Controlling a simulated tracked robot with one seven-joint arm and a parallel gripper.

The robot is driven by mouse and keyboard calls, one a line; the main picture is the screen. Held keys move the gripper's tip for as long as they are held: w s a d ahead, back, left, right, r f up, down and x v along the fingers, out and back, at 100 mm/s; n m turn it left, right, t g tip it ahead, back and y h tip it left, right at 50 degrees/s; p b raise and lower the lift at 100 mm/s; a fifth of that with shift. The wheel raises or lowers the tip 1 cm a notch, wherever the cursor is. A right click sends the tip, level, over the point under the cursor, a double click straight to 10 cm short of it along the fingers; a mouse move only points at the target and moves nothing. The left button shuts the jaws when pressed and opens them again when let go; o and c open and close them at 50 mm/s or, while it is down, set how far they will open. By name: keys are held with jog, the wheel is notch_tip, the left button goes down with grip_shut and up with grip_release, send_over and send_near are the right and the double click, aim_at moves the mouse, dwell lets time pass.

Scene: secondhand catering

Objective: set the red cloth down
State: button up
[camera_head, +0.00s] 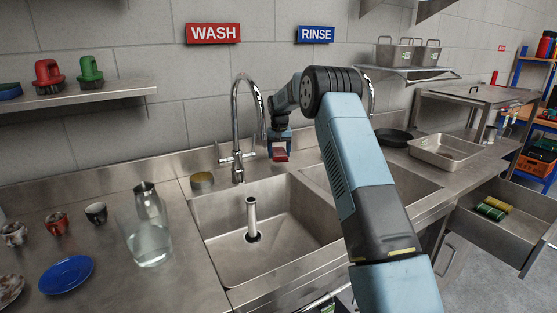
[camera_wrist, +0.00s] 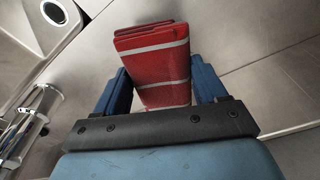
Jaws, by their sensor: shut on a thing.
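The red cloth (camera_wrist: 155,60) is folded, with pale stripes, and sits between the two blue fingers of my gripper (camera_wrist: 163,88) in the wrist view. My gripper is shut on it. In the head view the cloth (camera_head: 280,155) shows as a small red patch under my gripper (camera_head: 279,149), held up near the back of the sinks, just right of the tap. The cloth appears clear of the steel surfaces below. Its far end points away from my gripper in the wrist view.
The left sink basin (camera_head: 222,229) has an upright pipe (camera_head: 251,216) in it. A tall tap (camera_head: 236,130) stands close left of my gripper. A glass jug (camera_head: 147,235), cups and a blue plate (camera_head: 66,275) occupy the left counter. A pan and a steel tray (camera_head: 444,150) lie right.

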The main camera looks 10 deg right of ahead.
aim_at(279, 152)
jog(key=shift+w+f, duration=0.25)
jog(key=shift+f, duration=1.55)
jog(key=o, duration=1)
jog(key=shift+r, duration=0.15)
